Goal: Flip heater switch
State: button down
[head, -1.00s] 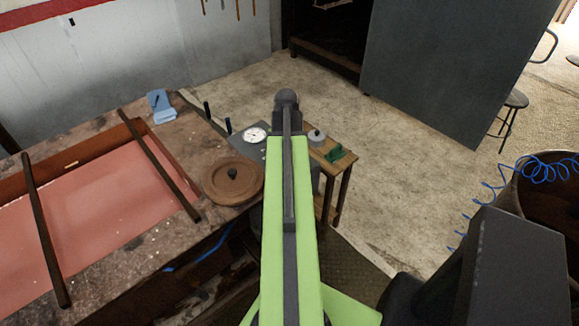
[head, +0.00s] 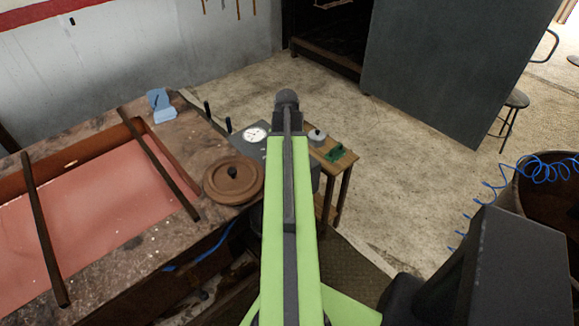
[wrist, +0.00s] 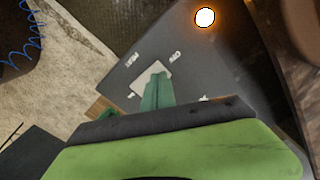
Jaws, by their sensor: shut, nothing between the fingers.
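In the wrist view, a grey panel (wrist: 215,72) carries a pale rectangular switch plate (wrist: 148,78) with small white markings around it. A round lamp (wrist: 205,17) on the panel glows white with an orange halo. My gripper (wrist: 158,80), with dark green fingers, is shut and empty in front of the switch plate. The fingers cover part of the plate, so the switch lever and its position are hidden. I cannot tell whether the fingers touch it. In the head view my arm hides the gripper and the switch.
A small wooden table (head: 345,172) with a green object (head: 341,153) is right of my arm. Open floor (head: 415,185) lies beyond.

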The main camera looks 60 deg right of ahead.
jog(key=shift+f+b, duration=0.65)
jog(key=shift+f, duration=0.05)
notch_tip(320, 180, up, 7)
jog(key=p, duration=0.7)
jog(key=shift+r, duration=0.15)
dwell(0.4)
